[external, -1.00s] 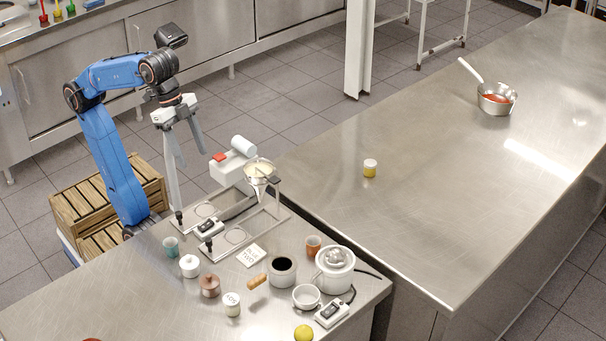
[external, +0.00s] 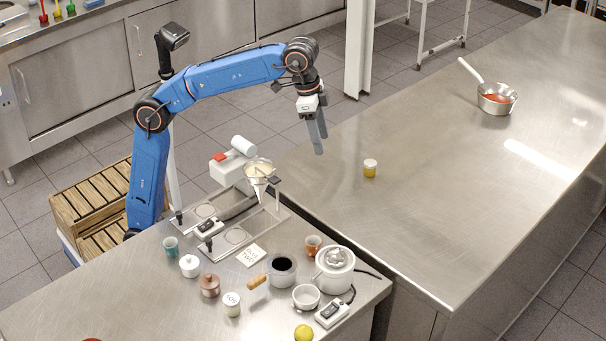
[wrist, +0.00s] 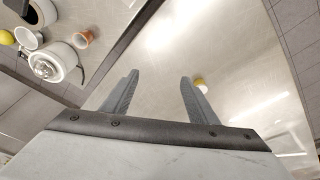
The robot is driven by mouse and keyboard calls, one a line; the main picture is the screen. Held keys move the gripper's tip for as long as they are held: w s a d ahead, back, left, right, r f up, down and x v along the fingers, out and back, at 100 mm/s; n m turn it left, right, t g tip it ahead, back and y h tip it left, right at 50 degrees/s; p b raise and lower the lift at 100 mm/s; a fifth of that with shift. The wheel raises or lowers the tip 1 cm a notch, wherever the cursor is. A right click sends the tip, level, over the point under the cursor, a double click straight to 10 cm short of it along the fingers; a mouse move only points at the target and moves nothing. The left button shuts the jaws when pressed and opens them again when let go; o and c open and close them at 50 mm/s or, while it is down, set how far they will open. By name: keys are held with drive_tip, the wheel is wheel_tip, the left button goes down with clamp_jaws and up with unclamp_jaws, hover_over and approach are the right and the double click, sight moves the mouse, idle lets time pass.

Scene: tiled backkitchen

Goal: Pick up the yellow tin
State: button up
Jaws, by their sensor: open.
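The yellow tin (external: 370,168) is a small yellow cylinder with a pale lid. It stands upright and alone on the right-hand steel table, near that table's left edge. In the wrist view the tin (wrist: 200,84) shows just beyond the right finger, which hides part of it. My gripper (external: 319,145) hangs with its fingers pointing down, to the left of the tin and above it, apart from it. In the wrist view my gripper (wrist: 158,85) has its two fingers spread with nothing between them.
The right-hand steel table (external: 440,170) is mostly bare, with a saucepan (external: 495,99) far off. The nearer counter (external: 130,300) holds several items: a funnel stand (external: 258,175), a white lidded pot (external: 335,268), cups, jars and a yellow fruit (external: 303,333). A white post (external: 359,50) stands behind.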

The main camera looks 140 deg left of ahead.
drive_tip(key=w+a+f+n, duration=0.1)
drive_tip(key=a+f, duration=0.2)
drive_tip(key=a, duration=0.6)
drive_tip(key=w+a+f+n, duration=0.1)
drive_tip(key=a+f, duration=0.2)
drive_tip(key=a, duration=0.6)
drive_tip(key=g, duration=0.1)
hover_over(370, 162)
drive_tip(key=shift+s+d+f, duration=0.1)
drive_tip(key=shift+d+f, duration=0.05)
drive_tip(key=shift+f, duration=0.85)
drive_tip(key=shift+s+d+f, duration=0.1)
drive_tip(key=shift+f, duration=0.85)
drive_tip(key=shift+s+d+f, duration=0.1)
drive_tip(key=shift+d+f, duration=0.05)
drive_tip(key=shift+f, duration=0.85)
drive_tip(key=shift+w+a+f, duration=0.15)
drive_tip(key=shift+f, duration=1.05)
drive_tip(key=shift+w+a+f, duration=0.1)
drive_tip(key=shift+f, duration=1.1)
drive_tip(key=shift+w+a+f, duration=0.15)
drive_tip(key=shift+f, duration=1.05)
drive_tip(key=shift+c, duration=0.4)
drive_tip(key=c, duration=1.1)
drive_tip(key=shift+o, duration=0.2)
drive_tip(key=shift+r, duration=0.15)
